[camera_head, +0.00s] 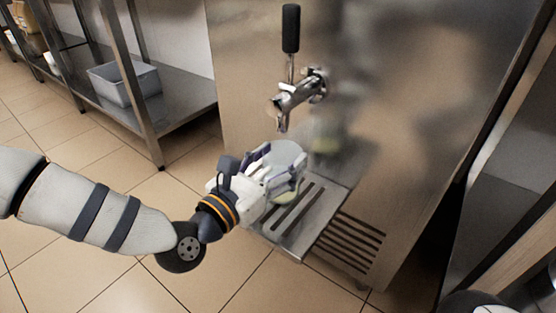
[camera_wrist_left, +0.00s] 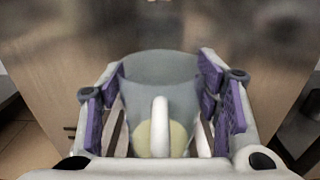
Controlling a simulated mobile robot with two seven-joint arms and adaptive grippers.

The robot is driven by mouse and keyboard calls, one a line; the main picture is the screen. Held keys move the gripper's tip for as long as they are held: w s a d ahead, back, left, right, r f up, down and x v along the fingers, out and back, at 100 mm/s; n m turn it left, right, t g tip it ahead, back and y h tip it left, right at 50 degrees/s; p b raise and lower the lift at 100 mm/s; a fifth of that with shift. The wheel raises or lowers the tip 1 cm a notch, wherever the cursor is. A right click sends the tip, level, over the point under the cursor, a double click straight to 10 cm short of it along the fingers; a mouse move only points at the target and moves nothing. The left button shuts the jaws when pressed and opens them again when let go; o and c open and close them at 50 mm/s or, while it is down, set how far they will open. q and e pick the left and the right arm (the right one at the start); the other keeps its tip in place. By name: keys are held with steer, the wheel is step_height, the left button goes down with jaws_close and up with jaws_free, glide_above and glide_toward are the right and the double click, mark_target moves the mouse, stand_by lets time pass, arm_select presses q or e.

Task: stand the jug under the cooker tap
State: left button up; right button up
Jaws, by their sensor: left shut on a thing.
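The grey translucent jug (camera_head: 288,154) is upright in my left gripper (camera_head: 268,178), over the slotted drip tray of the cooker. It also shows in the left wrist view (camera_wrist_left: 160,68), with its handle facing the camera and a pale yellow-green patch low on it. My left gripper (camera_wrist_left: 160,105) is shut on the jug, its purple pads on both sides. The cooker tap (camera_head: 298,93), metal with a black lever, is above the jug, its spout close to over the jug's mouth. I cannot tell whether the jug's base touches the tray. My right gripper is not in view.
The drip tray (camera_head: 312,222) juts from the steel cooker front (camera_head: 400,130), above a slotted vent. A steel shelf rack (camera_head: 185,95) with a grey bin (camera_head: 124,83) stands at the left. Tiled floor is open in front.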

arm_select(q)
steer(key=o, duration=1.2)
steer(key=shift+f, duration=0.15)
steer(key=shift+r, duration=0.2)
steer(key=p+v, duration=0.2)
steer(key=v, duration=1)
steer(key=shift+p, duration=0.35)
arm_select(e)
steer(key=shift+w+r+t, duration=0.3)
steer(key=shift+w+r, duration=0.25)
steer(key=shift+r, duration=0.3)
